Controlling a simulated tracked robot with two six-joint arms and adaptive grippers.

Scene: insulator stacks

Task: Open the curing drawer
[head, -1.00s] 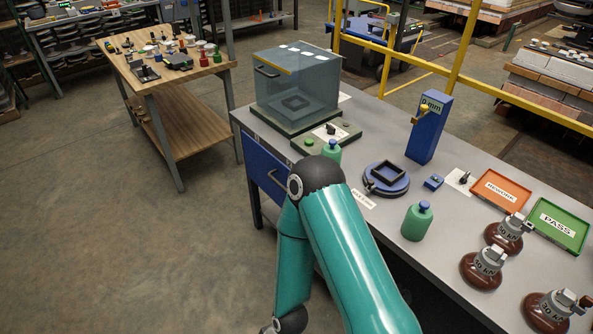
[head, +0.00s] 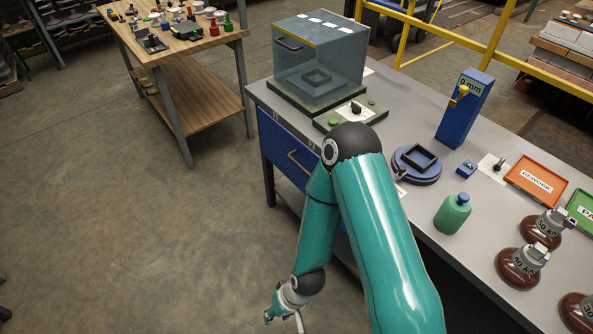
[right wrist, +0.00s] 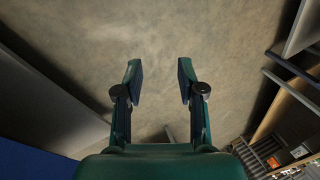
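The curing drawer (head: 284,146) is a blue front under the left end of the grey workbench. It looks shut, and its dark bar handle (head: 300,163) is partly beside my right arm in the head view. My right gripper (head: 283,318) hangs low at the bottom of the head view, below the drawer and apart from it. In the right wrist view my right gripper (right wrist: 160,82) has its two fingers spread, with only bare floor between them. A blue surface fills the lower left corner there. My left gripper is not in view.
On the workbench (head: 408,120) stand a clear box (head: 322,65), a blue gauge post (head: 464,108), a round blue turntable (head: 417,168), a green bottle (head: 453,213) and brown insulators (head: 520,266). A wooden table (head: 180,45) stands behind left. The floor left of the bench is clear.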

